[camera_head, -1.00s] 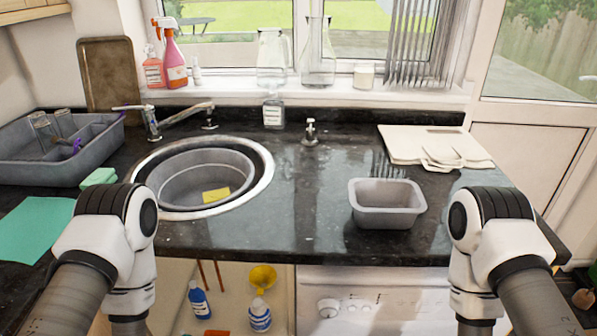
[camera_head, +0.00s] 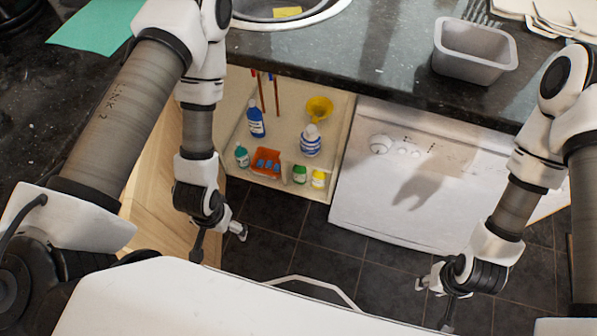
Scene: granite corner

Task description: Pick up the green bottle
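A small green bottle (camera_head: 299,174) stands at the front of the open cabinet's floor, beside a yellow one. A teal-green bottle (camera_head: 241,156) with a pale label stands at the cabinet's left front. I cannot tell which of the two the task means. My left gripper (camera_head: 220,245) hangs over the dark floor, in front of and below the cabinet, with its fingers spread and nothing between them. My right gripper (camera_head: 433,306) hangs low in front of the white appliance, also with fingers apart and empty. Neither touches a bottle.
The cabinet also holds a blue bottle (camera_head: 256,122), a blue-and-white bottle (camera_head: 310,141), a yellow funnel (camera_head: 319,107), an orange tray (camera_head: 266,162) and a yellow bottle (camera_head: 318,179). A wooden door (camera_head: 160,210) stands left. The white appliance (camera_head: 400,210) is right. A grey tub (camera_head: 470,64) sits on the counter above.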

